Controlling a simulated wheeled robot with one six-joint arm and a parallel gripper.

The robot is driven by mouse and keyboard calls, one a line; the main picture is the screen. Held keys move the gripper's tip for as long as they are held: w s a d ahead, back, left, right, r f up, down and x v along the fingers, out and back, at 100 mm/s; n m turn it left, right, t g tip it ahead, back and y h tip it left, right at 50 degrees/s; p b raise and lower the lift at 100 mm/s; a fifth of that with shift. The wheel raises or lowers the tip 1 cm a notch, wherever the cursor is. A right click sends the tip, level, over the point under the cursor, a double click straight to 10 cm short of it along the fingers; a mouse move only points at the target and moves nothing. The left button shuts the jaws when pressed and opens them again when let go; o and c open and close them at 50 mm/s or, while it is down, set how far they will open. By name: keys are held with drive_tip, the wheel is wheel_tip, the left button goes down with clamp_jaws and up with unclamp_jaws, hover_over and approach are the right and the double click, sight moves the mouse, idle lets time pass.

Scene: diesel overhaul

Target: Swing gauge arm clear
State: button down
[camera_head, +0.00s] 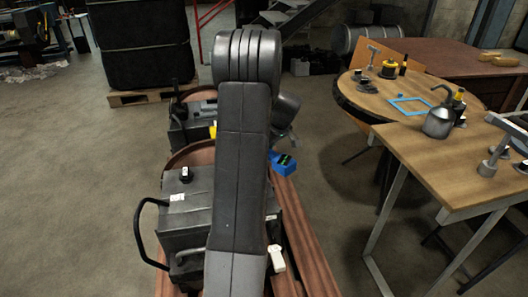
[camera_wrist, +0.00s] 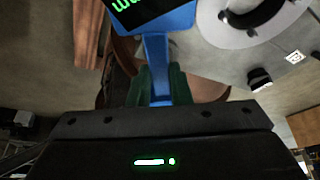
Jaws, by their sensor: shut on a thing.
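The gauge (camera_head: 285,164) is a blue body with a dark screen and green marks, just right of my arm in the head view. In the wrist view the gauge body (camera_wrist: 150,12) is at the top, cut off by the edge. Its blue gauge arm (camera_wrist: 156,55) runs down from the body to between my fingers. My gripper (camera_wrist: 159,86) is shut on this blue arm, with dark fingers on both sides.
A dark engine block (camera_head: 190,222) with a black handle (camera_head: 146,235) stands on reddish rails (camera_head: 300,240). A pale ring (camera_wrist: 232,32) lies close beside the gauge in the wrist view. Wooden tables (camera_head: 465,165) with tools and an oil can (camera_head: 439,122) stand at right. Floor at left is clear.

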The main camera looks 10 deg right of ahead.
drive_tip(key=w+d+n+g+y+p, duration=0.2)
drive_tip(key=w+d+n+g+p, duration=0.2)
drive_tip(key=w+n, duration=0.3)
drive_tip(key=shift+w+d+n+p, duration=0.25)
drive_tip(key=shift+w+n+p, duration=0.15)
drive_tip(key=shift+n, duration=2.1)
drive_tip(key=c, duration=1.3)
unclamp_jaws()
drive_tip(key=p+v, duration=0.1)
drive_tip(key=v, duration=1.2)
drive_tip(key=shift+d+r+p, duration=0.3)
drive_tip(key=shift+p, duration=0.1)
